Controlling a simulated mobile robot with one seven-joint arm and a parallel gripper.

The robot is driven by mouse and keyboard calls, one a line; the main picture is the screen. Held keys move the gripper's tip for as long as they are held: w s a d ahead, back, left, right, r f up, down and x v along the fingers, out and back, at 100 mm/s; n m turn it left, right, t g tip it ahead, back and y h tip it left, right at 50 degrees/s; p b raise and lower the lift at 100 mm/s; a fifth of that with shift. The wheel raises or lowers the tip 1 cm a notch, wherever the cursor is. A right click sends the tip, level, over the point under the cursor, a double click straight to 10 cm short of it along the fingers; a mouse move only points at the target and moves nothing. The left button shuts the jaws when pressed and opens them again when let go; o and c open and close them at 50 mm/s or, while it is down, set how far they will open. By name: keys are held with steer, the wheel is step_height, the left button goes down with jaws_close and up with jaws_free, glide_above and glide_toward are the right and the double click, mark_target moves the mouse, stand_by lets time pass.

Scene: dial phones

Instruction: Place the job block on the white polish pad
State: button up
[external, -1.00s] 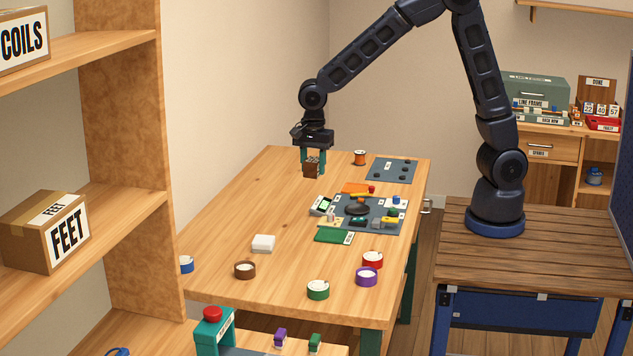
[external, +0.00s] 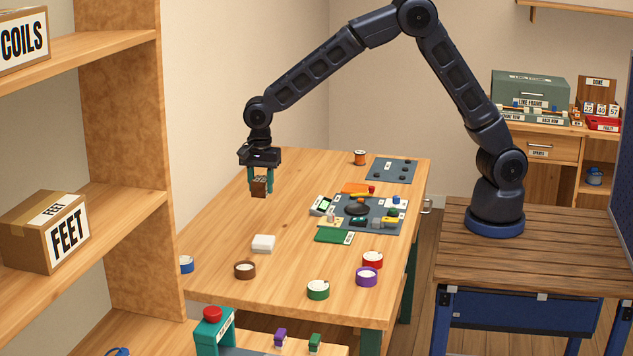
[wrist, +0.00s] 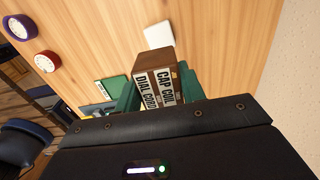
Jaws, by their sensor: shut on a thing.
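The job block (external: 259,189) is a small brown wooden block held between the green fingers of my gripper (external: 260,180), above the table's left side. In the wrist view the block (wrist: 153,61) shows white labels reading "CAP COIL" and "DIAL CORD", and my gripper (wrist: 160,90) is shut on it. The white polish pad (external: 263,243) lies flat on the table, nearer the camera than the block and apart from it. The pad also shows in the wrist view (wrist: 158,34), just beyond the block. Its top looks bare.
Green (external: 318,290), purple (external: 366,277) and red (external: 372,260) ones stand to the right. A dark mat (external: 383,228) with phone parts and a green board (external: 334,236) lie further right.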

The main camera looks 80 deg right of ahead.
mark_target(263, 239)
step_height(263, 239, down, 14)
stand_by(0.6)
steer(key=shift+f, duration=0.1)
steer(key=o, duration=1)
